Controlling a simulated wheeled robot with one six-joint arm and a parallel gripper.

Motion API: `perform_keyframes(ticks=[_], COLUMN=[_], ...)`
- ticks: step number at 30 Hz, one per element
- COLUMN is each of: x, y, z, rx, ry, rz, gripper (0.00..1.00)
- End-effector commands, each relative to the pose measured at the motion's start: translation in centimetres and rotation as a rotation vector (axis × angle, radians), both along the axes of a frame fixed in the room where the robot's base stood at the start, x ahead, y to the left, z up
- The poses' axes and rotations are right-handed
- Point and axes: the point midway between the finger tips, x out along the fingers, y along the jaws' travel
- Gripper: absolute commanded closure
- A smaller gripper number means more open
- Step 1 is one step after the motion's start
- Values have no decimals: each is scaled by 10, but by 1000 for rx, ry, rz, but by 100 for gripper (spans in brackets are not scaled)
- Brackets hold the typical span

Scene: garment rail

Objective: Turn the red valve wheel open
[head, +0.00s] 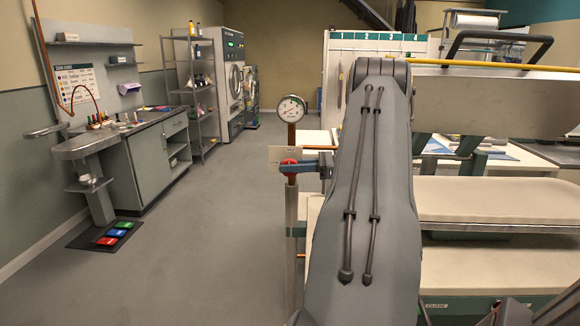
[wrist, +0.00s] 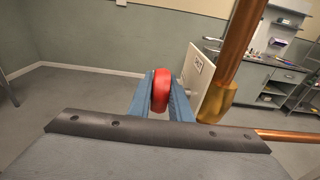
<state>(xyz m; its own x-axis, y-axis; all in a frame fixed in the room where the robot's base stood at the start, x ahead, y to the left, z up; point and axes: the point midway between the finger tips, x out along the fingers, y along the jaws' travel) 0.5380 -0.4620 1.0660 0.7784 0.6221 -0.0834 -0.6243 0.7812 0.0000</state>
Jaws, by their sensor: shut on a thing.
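The red valve wheel (head: 289,165) sits on the upright copper pipe below the round gauge, in the middle of the head view. In the wrist view the wheel (wrist: 160,90) is seen edge-on. My gripper (wrist: 160,100) has its two blue fingers on either side of the wheel, shut on it. In the head view the gripper (head: 308,166) reaches the wheel from the right. The wheel's far side and the valve stem are mostly hidden.
A pressure gauge (head: 291,109) tops the copper pipe. A pale tag plate (wrist: 197,82) stands right beside the wheel, and the copper pipe (wrist: 238,50) rises close by. A padded pressing table (head: 490,198) is at right.

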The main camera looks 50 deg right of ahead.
Motion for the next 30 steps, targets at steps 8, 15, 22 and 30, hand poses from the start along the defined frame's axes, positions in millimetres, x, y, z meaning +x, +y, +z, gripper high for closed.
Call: perform_keyframes(ticks=[8,15,22,30], x=[0,2,3,3], y=[2,3,3,4], z=[5,5,3,1], rx=[-137,-280,-411,-529], ry=[167,346,508,655], rz=[2,2,2,2], gripper=[100,100,100,100])
